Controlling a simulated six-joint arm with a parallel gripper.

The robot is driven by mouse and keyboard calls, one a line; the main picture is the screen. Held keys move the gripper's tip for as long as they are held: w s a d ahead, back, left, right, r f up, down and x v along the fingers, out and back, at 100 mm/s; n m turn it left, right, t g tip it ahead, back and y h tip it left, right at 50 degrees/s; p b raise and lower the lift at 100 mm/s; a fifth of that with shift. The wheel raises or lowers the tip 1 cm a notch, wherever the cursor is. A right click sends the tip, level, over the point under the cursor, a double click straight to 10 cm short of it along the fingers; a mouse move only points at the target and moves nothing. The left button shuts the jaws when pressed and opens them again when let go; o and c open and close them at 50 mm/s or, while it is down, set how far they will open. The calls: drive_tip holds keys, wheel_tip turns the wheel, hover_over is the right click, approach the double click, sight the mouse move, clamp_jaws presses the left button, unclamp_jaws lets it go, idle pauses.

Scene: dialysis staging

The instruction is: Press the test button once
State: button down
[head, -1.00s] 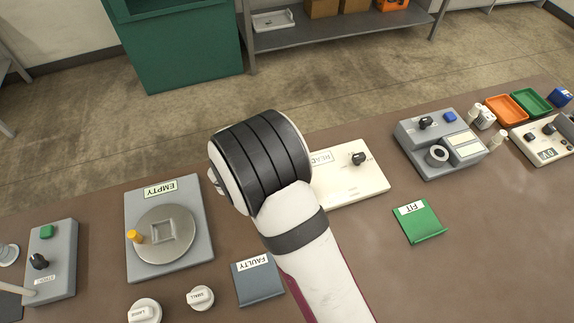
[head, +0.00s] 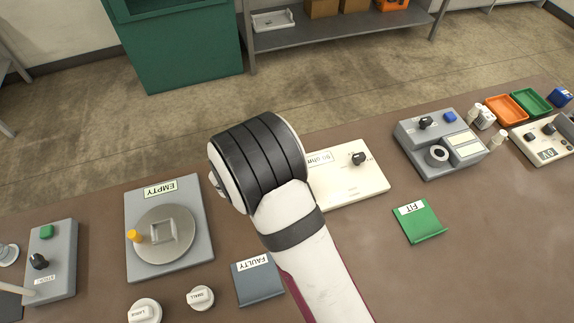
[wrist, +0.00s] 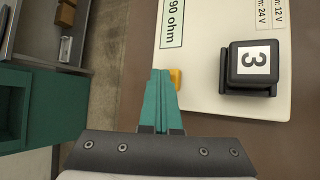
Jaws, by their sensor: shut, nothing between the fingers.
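The cream tester (head: 350,190) stands on the brown bench, partly hidden behind my arm in the head view. Its display (wrist: 172,24) reads "90 ohm" in the wrist view. A yellow button (wrist: 176,79) shows on the tester panel (wrist: 208,92), partly covered by my fingers. My gripper (wrist: 160,75) is shut and empty, its teal fingertips at the button. Whether they touch it I cannot tell. In the head view my fingers are hidden behind my wrist.
A green FIT tile (head: 420,222) and a grey-blue FAULTY tile (head: 258,282) lie nearer on the bench. The EMPTY plate (head: 138,205) is to the left. A grey device (head: 415,158) stands to the right. Bare bench lies around the FIT tile.

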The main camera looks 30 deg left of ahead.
drive_tip(key=shift+r, duration=0.9)
drive_tip(key=shift+r, duration=0.15)
drive_tip(key=shift+r, duration=2.4)
